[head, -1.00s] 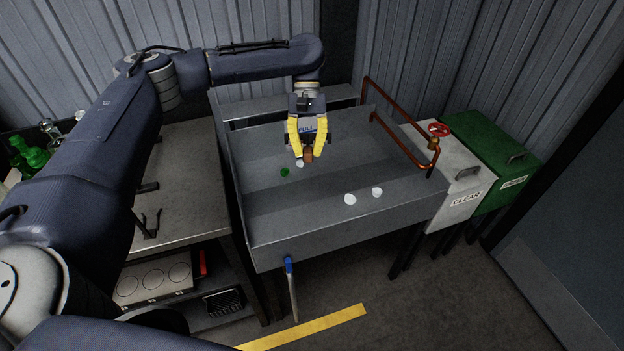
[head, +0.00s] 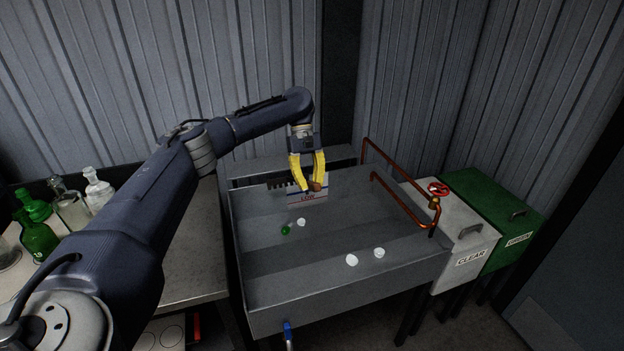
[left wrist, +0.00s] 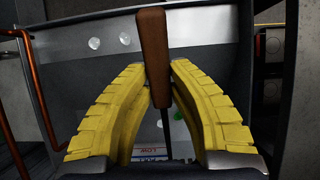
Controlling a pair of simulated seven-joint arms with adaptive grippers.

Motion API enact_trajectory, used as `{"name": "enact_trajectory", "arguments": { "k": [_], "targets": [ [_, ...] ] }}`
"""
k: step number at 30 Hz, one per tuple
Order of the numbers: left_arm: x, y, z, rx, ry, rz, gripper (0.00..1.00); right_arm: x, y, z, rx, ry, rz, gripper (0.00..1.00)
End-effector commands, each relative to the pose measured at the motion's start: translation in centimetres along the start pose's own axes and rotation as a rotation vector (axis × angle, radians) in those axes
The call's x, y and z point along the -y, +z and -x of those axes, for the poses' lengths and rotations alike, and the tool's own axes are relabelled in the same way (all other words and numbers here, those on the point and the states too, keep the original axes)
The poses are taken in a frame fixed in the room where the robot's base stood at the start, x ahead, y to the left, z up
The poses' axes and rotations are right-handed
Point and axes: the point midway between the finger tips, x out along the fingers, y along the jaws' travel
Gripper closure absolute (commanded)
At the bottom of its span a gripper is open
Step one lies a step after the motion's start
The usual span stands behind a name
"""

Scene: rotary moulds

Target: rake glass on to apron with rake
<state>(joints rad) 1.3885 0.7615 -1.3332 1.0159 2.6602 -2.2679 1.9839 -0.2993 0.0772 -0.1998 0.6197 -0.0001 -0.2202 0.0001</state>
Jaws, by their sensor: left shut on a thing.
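My left gripper (head: 307,188) is shut on the brown wooden handle of the rake, over the back part of the grey metal trough. In the left wrist view the rake handle (left wrist: 152,45) stands between the yellow fingers, with a thin dark shaft below. The rake's dark toothed head (head: 279,183) shows just left of the fingers. A green glass piece (head: 285,230) and a clear piece (head: 301,222) lie together in the trough, apart from the rake. Two more clear pieces (head: 351,260) (head: 379,253) lie nearer the front. Which band is the apron I cannot tell. My right gripper is out of view.
A copper pipe with a red valve wheel (head: 438,189) runs along the trough's right side. White CLEAR (head: 462,240) and green GREEN (head: 500,205) bins stand to the right. Bottles (head: 38,237) stand on the left bench. A LOW label (head: 308,197) is at the trough's back.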

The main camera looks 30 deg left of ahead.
Motion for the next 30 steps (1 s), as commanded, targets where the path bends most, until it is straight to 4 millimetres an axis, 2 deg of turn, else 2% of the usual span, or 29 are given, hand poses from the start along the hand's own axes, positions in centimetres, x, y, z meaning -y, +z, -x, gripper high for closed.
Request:
{"name": "enact_trajectory", "arguments": {
  "k": [18,30],
  "targets": [
    [-0.1,-3.5,-6.8,0.001,0.0,0.0,1.0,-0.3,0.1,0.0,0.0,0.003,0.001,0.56],
    [-0.1,-5.2,-10.0,0.0,0.001,-0.002,1.0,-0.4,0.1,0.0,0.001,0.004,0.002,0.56]
  ]
}}
